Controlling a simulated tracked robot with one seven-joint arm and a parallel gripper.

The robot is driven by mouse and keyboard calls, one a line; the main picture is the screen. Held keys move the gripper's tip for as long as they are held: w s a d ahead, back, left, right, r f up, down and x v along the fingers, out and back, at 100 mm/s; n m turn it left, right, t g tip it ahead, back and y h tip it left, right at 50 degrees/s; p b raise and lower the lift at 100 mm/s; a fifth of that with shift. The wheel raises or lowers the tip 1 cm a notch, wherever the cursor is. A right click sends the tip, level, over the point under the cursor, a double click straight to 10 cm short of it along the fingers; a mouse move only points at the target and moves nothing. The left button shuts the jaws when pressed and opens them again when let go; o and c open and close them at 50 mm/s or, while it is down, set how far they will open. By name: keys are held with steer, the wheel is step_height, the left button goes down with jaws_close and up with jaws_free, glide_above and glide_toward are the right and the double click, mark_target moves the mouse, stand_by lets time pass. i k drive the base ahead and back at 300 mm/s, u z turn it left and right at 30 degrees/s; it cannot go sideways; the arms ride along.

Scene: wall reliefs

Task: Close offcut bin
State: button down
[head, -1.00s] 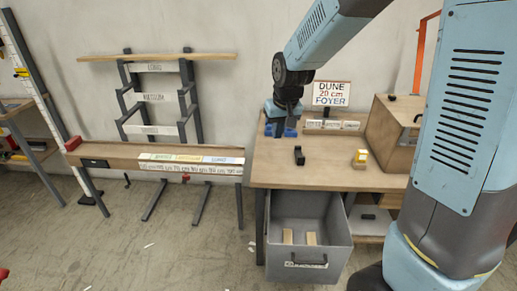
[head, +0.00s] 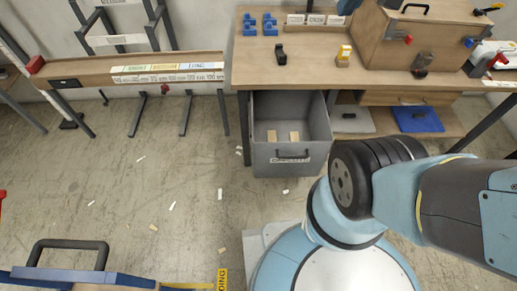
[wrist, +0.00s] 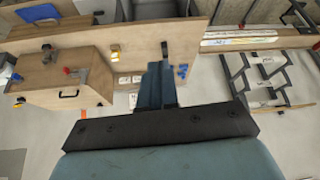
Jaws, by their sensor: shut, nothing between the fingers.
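The offcut bin (head: 290,160) is a grey, open-topped drawer under the workbench. It is pulled out toward me, with a dark handle and a label on its front. Two small wood pieces (head: 272,136) lie inside it. My gripper (wrist: 156,85) shows in the wrist view, shut and empty, above the bench top and away from the bin. In the head view now, my gripper is out of the frame; only my arm shows at the right.
The workbench (head: 310,78) carries blue blocks (head: 270,24), a black holder (head: 280,53), a yellow-and-white item (head: 344,56) and a wooden cabinet (head: 425,35). A blue mat (head: 417,119) lies on the shelf right of the bin. Scraps litter the floor; it is otherwise clear before the bin.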

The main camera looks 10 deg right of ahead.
mark_target(304, 111)
steer(key=u, duration=1.35)
steer(key=k, duration=1.8)
steer(key=z, duration=0.95)
steer(key=i, duration=1)
steer(key=u, duration=0.05)
